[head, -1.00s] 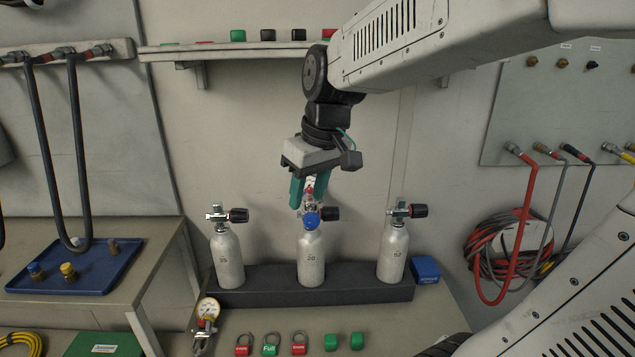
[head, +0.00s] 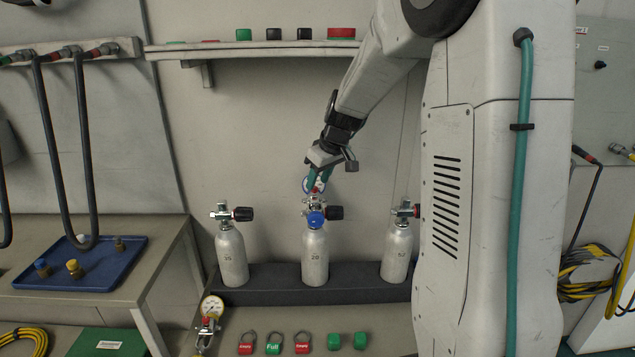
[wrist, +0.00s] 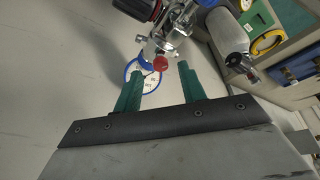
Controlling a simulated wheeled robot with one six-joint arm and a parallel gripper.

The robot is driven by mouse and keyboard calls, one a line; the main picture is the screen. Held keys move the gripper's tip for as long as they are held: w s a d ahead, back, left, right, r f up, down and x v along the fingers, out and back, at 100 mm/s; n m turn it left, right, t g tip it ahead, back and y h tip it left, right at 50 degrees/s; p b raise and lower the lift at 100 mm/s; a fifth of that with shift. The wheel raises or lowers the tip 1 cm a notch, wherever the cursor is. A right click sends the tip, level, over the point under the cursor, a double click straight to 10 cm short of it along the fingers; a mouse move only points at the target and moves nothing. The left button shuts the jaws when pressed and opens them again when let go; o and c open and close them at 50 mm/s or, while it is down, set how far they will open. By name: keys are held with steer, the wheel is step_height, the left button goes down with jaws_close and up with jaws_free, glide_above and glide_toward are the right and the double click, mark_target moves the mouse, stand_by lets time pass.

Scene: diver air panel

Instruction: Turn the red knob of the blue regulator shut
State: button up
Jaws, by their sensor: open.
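The blue regulator (head: 315,218) sits on the valve of the middle grey cylinder (head: 315,255), which is marked 20 and stands upright. Its red knob (wrist: 160,63) shows in the wrist view, in front of a white gauge (wrist: 148,82) with a blue rim. My gripper (wrist: 161,69) is open and empty. Its two green fingers point at the regulator from above, with the red knob in the gap near their tips; I cannot tell how deep it lies or whether they touch. In the head view the fingers partly cover the gauge and the knob.
Two more cylinders with black handwheels stand at the left (head: 231,255) and right (head: 396,250) in a dark rack (head: 365,283). A second gauge (head: 212,307) and several tags lie in front. A shelf (head: 250,50) runs above; a blue tray (head: 80,268) is at the left.

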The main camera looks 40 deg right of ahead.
steer(key=shift+x, duration=0.75)
jaws_close()
